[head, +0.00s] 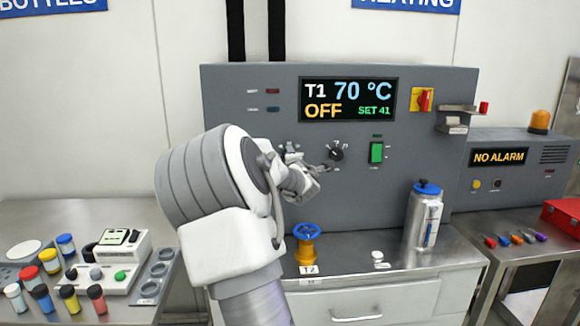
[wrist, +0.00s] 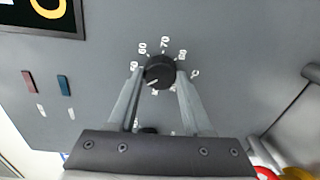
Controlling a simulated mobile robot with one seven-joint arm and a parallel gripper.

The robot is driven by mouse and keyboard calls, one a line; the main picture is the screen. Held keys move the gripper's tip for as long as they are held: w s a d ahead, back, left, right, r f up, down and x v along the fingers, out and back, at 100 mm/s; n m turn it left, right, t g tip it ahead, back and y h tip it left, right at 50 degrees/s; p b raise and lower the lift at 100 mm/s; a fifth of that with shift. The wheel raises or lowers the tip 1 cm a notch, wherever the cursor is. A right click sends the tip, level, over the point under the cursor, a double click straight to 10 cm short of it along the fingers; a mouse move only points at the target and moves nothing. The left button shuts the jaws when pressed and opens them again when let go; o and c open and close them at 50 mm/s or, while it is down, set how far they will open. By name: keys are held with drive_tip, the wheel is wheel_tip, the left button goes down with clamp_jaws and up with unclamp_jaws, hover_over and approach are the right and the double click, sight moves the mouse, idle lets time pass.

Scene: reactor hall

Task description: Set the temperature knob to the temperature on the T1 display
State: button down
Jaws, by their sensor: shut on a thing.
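The T1 display (head: 348,99) reads 70 °C, with OFF and SET 41 below. The temperature knob (head: 336,154) is small, round and black, on the grey panel under the display. In the wrist view the knob (wrist: 159,69) sits within a ring of white numbers; 60, 70 and 80 are readable above it. Its white pointer mark is at the lower left, away from the 70 at the top. My gripper (wrist: 158,76) is shut on the knob, one finger on each side. In the head view my gripper (head: 322,167) reaches it from the lower left.
A green switch (head: 376,152) is right of the knob, and a red-and-yellow switch (head: 425,100) higher up. A blue-wheeled valve (head: 306,240) and a metal flask (head: 424,220) stand on the counter below. Colour-capped bottles (head: 48,260) are at left.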

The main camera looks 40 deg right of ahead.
drive_tip(key=m+b, duration=0.4)
drive_tip(key=m, duration=0.8)
drive_tip(key=m+t+b, duration=0.1)
drive_tip(key=m+b, duration=0.3)
drive_tip(key=m, duration=0.9)
drive_tip(key=shift+d+t, duration=0.1)
drive_tip(key=shift+t, duration=0.2)
drive_tip(key=shift+c, duration=1.6)
unclamp_jaws()
drive_tip(key=shift+f, duration=0.1)
drive_tip(key=shift+s, duration=0.15)
drive_tip(key=r+v, duration=0.1)
drive_tip(key=v, duration=1.6)
drive_tip(key=shift+f, duration=0.5)
